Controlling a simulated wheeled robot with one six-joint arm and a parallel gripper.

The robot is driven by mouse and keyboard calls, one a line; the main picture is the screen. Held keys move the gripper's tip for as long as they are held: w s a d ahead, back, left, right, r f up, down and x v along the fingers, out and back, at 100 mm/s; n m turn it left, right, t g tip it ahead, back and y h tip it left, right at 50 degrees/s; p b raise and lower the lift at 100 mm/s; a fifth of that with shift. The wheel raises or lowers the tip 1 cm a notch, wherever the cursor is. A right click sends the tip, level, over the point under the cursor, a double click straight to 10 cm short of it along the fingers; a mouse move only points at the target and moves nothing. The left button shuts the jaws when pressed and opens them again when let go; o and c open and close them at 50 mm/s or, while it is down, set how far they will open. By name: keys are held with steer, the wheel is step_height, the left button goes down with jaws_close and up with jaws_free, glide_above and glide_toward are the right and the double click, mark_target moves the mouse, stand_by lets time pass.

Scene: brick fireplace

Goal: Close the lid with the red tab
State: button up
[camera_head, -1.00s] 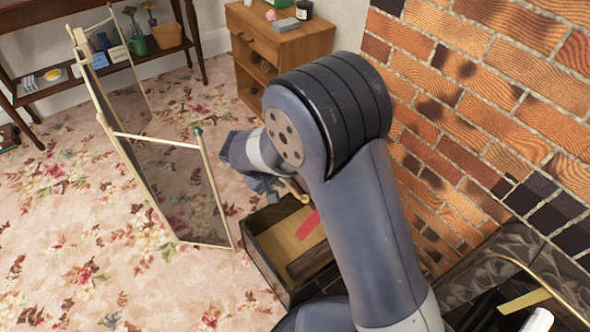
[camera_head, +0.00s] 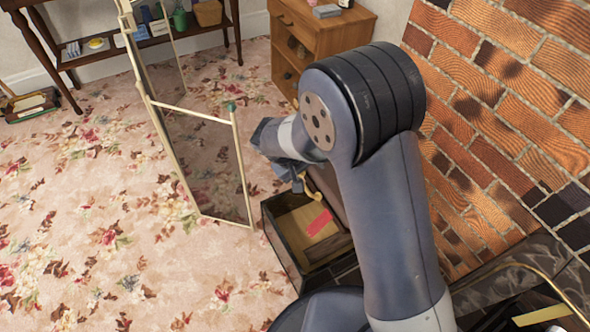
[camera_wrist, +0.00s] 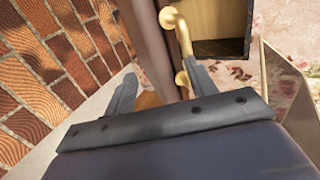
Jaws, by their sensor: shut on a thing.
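An open wooden box (camera_head: 272,240) stands on the carpet beside my arm. A red tab (camera_head: 319,222) shows against its light wooden inside. A brown lid (camera_head: 330,190) stands raised at the box's far side, partly hidden by my arm. A curved brass handle (camera_head: 316,187) shows at the lid. In the wrist view, the lid's brown edge (camera_wrist: 147,40) runs between my fingers, with the brass handle (camera_wrist: 183,38) just right of it. My gripper (camera_wrist: 160,75) is shut on the lid; the exact contact is partly hidden by the wrist.
A folding screen (camera_head: 205,165) with a pale frame stands left of the box. A brick wall (camera_head: 500,110) rises close on the right. A wooden cabinet (camera_head: 345,35) and a dark side table (camera_head: 50,50) stand at the back. The carpet at left is open.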

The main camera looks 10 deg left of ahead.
steer(key=shift+s+d+r+p, duration=0.1)
steer(key=shift+d+r+p, duration=0.1)
steer(key=shift+r+p, duration=0.25)
steer(key=shift+d+r+p, duration=0.2)
steer(key=shift+r, duration=0.35)
steer(key=shift+c, duration=0.5)
steer(key=a+p+v, duration=0.1)
steer(key=p+v, duration=0.3)
steer(key=v, duration=0.5)
steer(key=shift+s+f+p, duration=0.25)
steer(key=shift+f+p, duration=0.05)
steer(key=shift+f, duration=0.05)
steer(key=shift+a, duration=0.1)
steer(key=p+v, duration=0.1)
steer(key=v, duration=1)
steer(key=shift+p, duration=0.35)
steer(key=shift+s, duration=0.15)
